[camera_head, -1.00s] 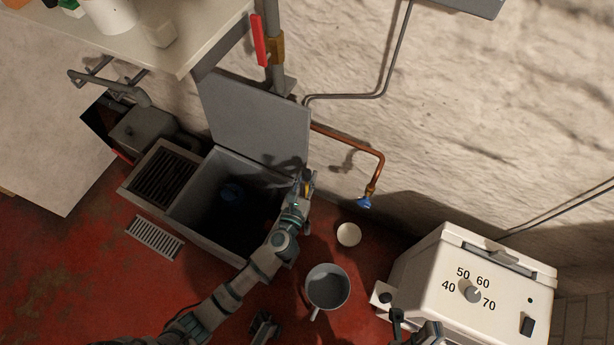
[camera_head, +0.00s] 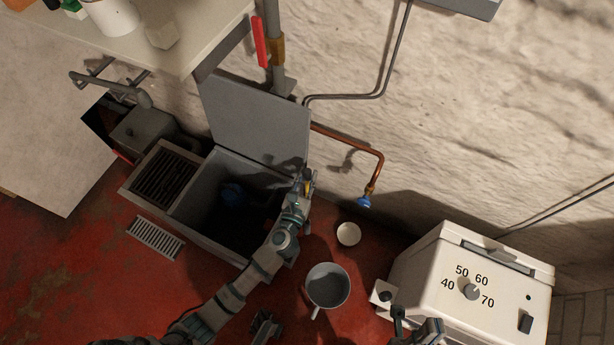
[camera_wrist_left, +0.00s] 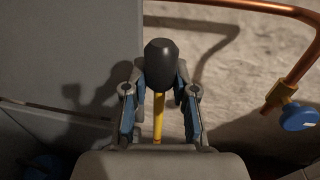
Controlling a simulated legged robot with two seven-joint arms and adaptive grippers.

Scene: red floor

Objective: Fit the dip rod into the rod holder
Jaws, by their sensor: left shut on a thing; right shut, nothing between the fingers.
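The dip rod has a black knob and a thin yellow shaft; in the left wrist view its knob (camera_wrist_left: 161,64) stands between the fingers. My left gripper (camera_head: 306,182) is shut on the dip rod, above the right rim of the open grey floor tank. The rod's lower end is hidden behind the gripper body in the wrist view. I cannot clearly make out the rod holder. My right gripper (camera_head: 429,329) is partly cut off at the bottom edge, in front of the white dial box, and is shut and empty.
The grey tank (camera_head: 187,202) stands open, its lid (camera_head: 258,122) leaning against the wall. A grey mug (camera_head: 327,287) and a small white round piece (camera_head: 348,234) are on the red floor. A copper pipe with a blue tap (camera_head: 364,202) and the white dial box (camera_head: 474,283) are to the right.

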